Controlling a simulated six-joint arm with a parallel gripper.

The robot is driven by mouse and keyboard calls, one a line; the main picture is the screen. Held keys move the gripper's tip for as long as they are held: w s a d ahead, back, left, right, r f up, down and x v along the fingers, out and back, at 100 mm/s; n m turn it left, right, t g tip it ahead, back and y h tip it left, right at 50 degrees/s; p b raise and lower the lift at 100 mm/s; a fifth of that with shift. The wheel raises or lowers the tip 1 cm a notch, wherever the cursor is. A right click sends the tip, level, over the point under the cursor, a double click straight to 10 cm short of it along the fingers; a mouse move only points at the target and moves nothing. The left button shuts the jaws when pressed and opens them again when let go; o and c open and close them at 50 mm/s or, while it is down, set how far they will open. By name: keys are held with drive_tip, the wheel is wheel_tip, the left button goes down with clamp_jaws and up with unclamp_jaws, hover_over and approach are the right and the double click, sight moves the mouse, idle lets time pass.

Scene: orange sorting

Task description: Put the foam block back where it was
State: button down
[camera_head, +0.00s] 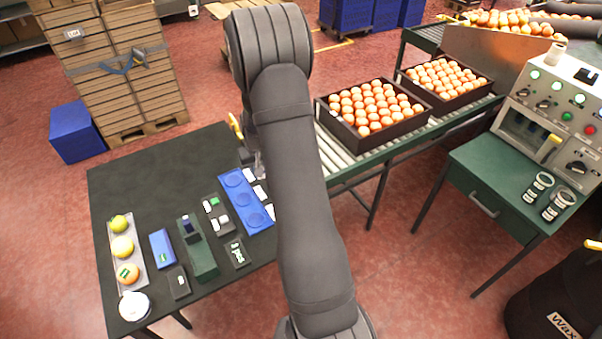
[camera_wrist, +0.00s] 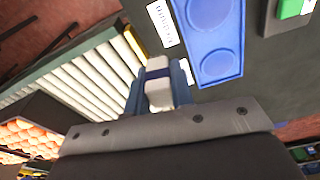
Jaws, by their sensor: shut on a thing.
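My gripper (camera_wrist: 158,88) is shut on a small white block with a dark blue band, which looks like the foam block (camera_wrist: 158,94). The block sits upright between the two bluish fingers in the wrist view. In the head view my arm hides most of the gripper and the block, near the table's back right corner. A blue plate with round recesses (camera_head: 233,180) lies on the dark table (camera_head: 150,170), with white labels along its right side. It also shows in the wrist view (camera_wrist: 221,69), just right of the gripper. I cannot tell the block's height.
Left of the plate are a dark panel with green and white parts (camera_head: 217,215), a green device (camera_head: 203,262), a blue box (camera_head: 162,249) and a tray of fruit (camera_head: 142,258). A roller conveyor (camera_head: 340,159) borders the table's right. The table's back left is clear.

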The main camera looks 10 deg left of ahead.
drive_tip(key=s+a+n, duration=0.1)
drive_tip(key=s+a, duration=0.1)
drive_tip(key=a, duration=0.3)
drive_tip(key=s+a+n, duration=0.1)
drive_tip(key=s+a, duration=0.2)
drive_tip(key=a, duration=0.2)
drive_tip(key=s+a+r+n, duration=0.1)
drive_tip(key=s+a, duration=0.2)
drive_tip(key=a, duration=0.2)
drive_tip(key=shift+r+n, duration=0.1)
drive_tip(key=shift+n, duration=0.3)
drive_tip(key=s+a+r+n, duration=0.1)
drive_tip(key=s+a+n, duration=0.3)
drive_tip(key=s+a, duration=0.95)
hover_over(154, 221)
drive_tip(key=shift+g+y, duration=0.3)
drive_tip(key=shift+g, duration=0.1)
drive_tip(key=shift+d+f, duration=0.2)
drive_tip(key=shift+f, duration=2.45)
drive_tip(key=shift+f, duration=0.6)
drive_tip(key=c, duration=0.8)
unclamp_jaws()
drive_tip(key=shift+o, duration=0.2)
wheel_tip(154, 221, up, 8)
